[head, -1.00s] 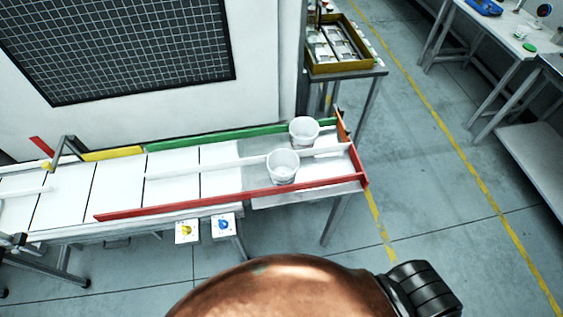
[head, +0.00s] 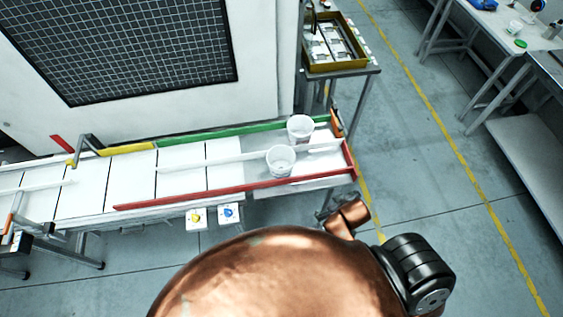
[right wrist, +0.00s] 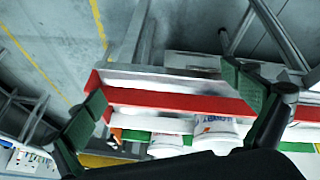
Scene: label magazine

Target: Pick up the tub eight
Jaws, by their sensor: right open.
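Two white tubs stand upright at the right end of the belt table. The near tub (head: 280,162) is beside the red rail, and the far tub (head: 300,129) is by the green rail. I cannot read a number on either. In the right wrist view, the near tub (right wrist: 217,131) shows part of a printed label, and the far tub (right wrist: 165,146) is partly hidden. My right gripper (right wrist: 165,88) is open and empty, its green-padded fingers apart with the red rail between them in view. It also shows small in the head view (head: 326,203), just in front of the table's right end.
The red rail (head: 235,193) runs along the near edge and the green rail (head: 240,131) along the far edge. A white divider (head: 220,160) lies between the lanes. A yellow tray (head: 336,65) stands on a side table behind.

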